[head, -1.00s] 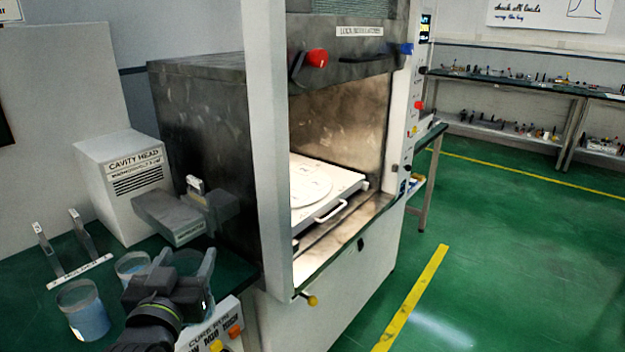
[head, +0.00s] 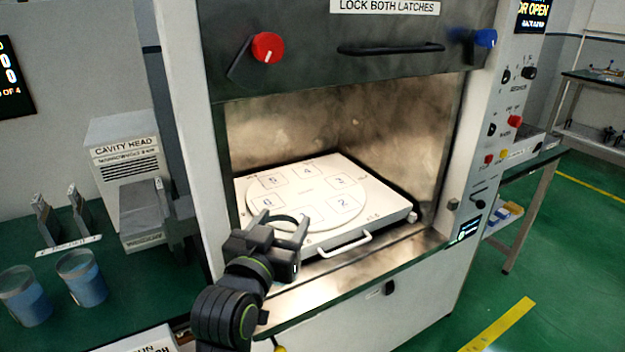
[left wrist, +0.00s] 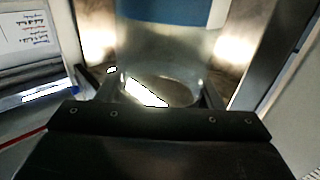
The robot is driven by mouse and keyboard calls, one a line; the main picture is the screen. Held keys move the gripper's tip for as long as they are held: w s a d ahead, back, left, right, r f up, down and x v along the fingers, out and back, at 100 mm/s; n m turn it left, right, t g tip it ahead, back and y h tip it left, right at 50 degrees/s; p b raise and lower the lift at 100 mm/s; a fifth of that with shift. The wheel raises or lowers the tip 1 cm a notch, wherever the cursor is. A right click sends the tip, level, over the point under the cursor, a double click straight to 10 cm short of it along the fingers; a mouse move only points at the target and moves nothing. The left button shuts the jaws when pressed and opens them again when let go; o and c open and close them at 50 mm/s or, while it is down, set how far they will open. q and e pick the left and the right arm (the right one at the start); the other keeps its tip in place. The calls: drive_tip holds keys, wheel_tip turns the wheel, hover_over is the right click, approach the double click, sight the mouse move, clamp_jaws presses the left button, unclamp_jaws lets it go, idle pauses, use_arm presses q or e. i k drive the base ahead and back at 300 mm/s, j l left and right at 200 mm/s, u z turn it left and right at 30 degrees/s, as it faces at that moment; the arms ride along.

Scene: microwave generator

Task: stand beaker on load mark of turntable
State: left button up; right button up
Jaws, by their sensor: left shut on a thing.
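My left gripper (head: 283,232) is shut on a clear beaker (head: 284,218) in front of the open chamber. In the head view the gripper hides most of the beaker, and its rim shows between the fingers. The left wrist view shows the glass beaker (left wrist: 165,62) with a blue band between the fingers (left wrist: 160,95). The white round turntable (head: 318,192) lies on a white tray inside the chamber, with numbered squares. The squares 2 to 6 show; the front one is hidden behind the gripper and beaker. My right gripper is not in view.
The white tray (head: 385,214) has a front handle (head: 345,246). A raised dark door panel (head: 390,70) with red and blue knobs is above the opening. Two beakers with blue liquid (head: 82,278) (head: 25,297) stand on the left bench. Chamber walls flank the opening.

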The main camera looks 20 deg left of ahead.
sight(306, 191)
drive_tip(key=i+l+u, duration=0.5)
drive_tip(key=i+l, duration=0.85)
drive_tip(key=i, duration=0.15)
